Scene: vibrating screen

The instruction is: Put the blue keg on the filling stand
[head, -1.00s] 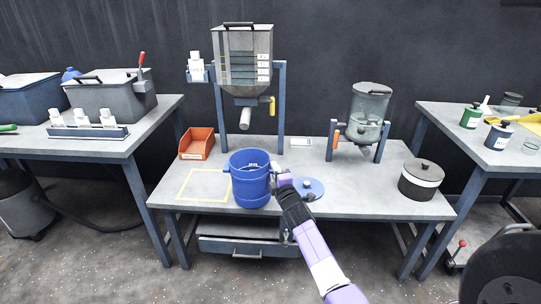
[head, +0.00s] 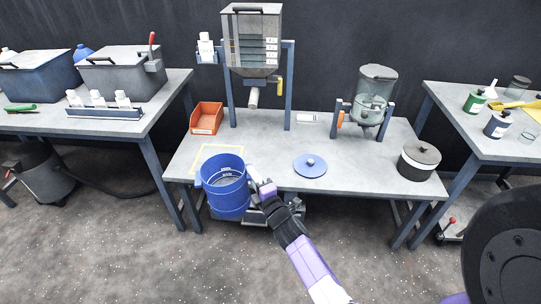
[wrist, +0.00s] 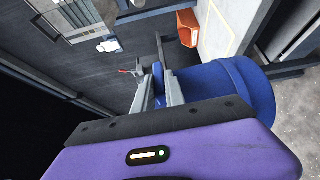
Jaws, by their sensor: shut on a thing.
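The open-topped blue keg (head: 226,193) is in my gripper (head: 257,183), which grips it at its right side near the rim. In the head view the keg is upright or nearly so and overlaps the front left edge of the bench. It hides part of the yellow outlined square (head: 238,150). In the wrist view my gripper's fingers (wrist: 158,88) are against the side of the blue keg (wrist: 235,82). A hopper on a blue-framed stand (head: 289,92) with a spout stands at the back of the bench; I cannot tell whether this is the filling stand.
A blue lid (head: 311,170) with a knob lies on the bench (head: 350,170). An orange bin (head: 206,118) stands left of the hopper. A glass-like vessel on a frame (head: 372,95) and a dark lidded pot (head: 417,160) are at the right. Floor in front is clear.

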